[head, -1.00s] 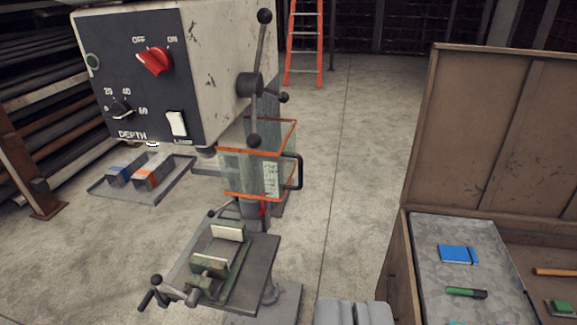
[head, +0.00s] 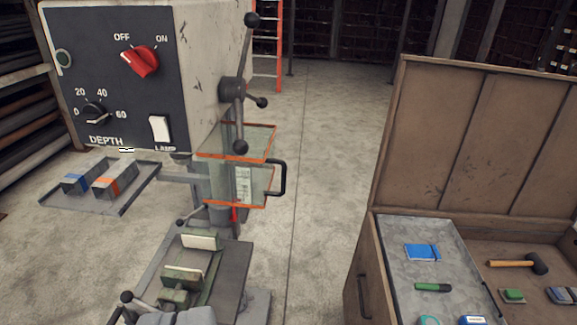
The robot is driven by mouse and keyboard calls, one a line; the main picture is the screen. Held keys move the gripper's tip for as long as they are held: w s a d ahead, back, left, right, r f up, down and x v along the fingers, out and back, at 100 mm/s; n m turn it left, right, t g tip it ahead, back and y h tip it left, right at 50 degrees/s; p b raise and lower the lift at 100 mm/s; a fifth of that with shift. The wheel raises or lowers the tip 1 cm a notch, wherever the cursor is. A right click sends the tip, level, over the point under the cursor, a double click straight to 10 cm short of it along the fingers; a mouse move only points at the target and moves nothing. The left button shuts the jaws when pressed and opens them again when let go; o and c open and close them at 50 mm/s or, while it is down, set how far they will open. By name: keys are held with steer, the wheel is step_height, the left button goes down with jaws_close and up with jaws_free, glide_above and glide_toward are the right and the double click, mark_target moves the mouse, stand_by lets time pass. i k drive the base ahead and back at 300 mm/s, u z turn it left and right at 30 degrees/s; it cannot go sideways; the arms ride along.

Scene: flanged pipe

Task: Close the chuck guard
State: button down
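The chuck guard (head: 224,182) is a clear box with orange edges, a white label and a black handle (head: 283,178) on its right side. It hangs below the drill press head (head: 205,60), above the vise. I cannot tell whether it is fully closed; the chuck behind it is not clearly visible. My gripper (head: 178,318) shows only as a grey top at the bottom edge, in front of the vise, low and apart from the guard. Its fingertips are out of view.
The feed lever (head: 241,90) sticks out above the guard. A green vise (head: 187,268) sits on the drill table below. A tray (head: 125,205) with blocks lies at left. An open wooden chest (head: 365,285) with tools stands at right. Floor between is clear.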

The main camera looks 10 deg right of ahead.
mark_target(250, 163)
steer(key=i, duration=1.45)
steer(key=z, duration=0.05)
